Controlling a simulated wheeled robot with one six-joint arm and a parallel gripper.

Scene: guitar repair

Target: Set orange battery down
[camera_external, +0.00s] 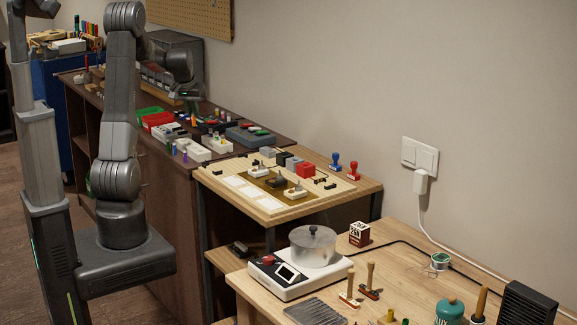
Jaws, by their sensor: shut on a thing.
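My gripper (193,103) is over the dark brown workbench (118,98), toward its back, and points down. It is small and partly dark against the bench. I cannot tell whether the held thing touches what lies below. Several small coloured cylinders (177,150) stand near the bench's front edge, beside a white block-like holder (194,151).
A green tray (147,114) and a red tray (157,120) lie left of my gripper. A grey case (250,135) is to the right. A grey cabinet (177,52) stands behind. Nearer are a light board with parts (275,205) and a table with a pot (312,246).

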